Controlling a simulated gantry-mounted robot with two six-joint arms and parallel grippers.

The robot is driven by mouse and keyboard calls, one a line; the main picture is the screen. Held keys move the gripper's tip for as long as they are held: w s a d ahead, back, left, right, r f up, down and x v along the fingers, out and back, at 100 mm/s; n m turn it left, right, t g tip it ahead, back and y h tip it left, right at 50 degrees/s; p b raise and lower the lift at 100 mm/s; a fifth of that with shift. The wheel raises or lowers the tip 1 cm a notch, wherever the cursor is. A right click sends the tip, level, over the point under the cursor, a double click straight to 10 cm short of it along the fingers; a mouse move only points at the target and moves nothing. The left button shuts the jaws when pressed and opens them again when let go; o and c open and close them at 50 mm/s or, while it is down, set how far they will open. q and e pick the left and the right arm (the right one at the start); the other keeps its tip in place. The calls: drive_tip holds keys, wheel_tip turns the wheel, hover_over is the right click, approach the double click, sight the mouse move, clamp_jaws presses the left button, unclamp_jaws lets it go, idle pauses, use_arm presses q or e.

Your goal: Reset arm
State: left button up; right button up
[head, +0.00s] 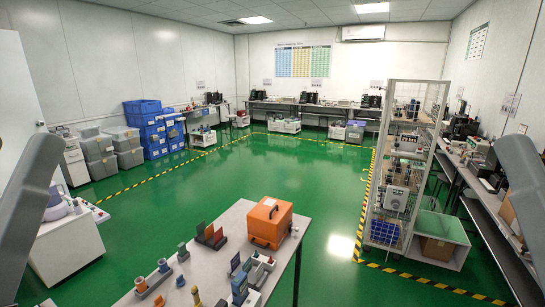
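My grey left arm shows at the left edge of the head view and my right arm at the right edge. Both run out of the picture, and neither gripper is in view. On the grey table (229,222) below stand an orange case (268,222), a small blue device (239,289), and a grey device or holder (262,264) to its right. Dark and orange upright blocks (211,236) stand left of the case. Several small pieces with round tops stand at the table's left, among them one on an orange base (141,285).
A wire-sided shelf rack (400,165) stands at the right, beside a bench (478,190). Blue crates (146,125) and grey bins (98,152) are stacked at the left wall. A white cart (68,247) stands at the left. The green floor (230,165) between is clear.

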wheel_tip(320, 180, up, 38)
drive_tip(key=p, duration=3.7)
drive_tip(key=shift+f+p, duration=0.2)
drive_tip(key=shift+p, duration=0.1)
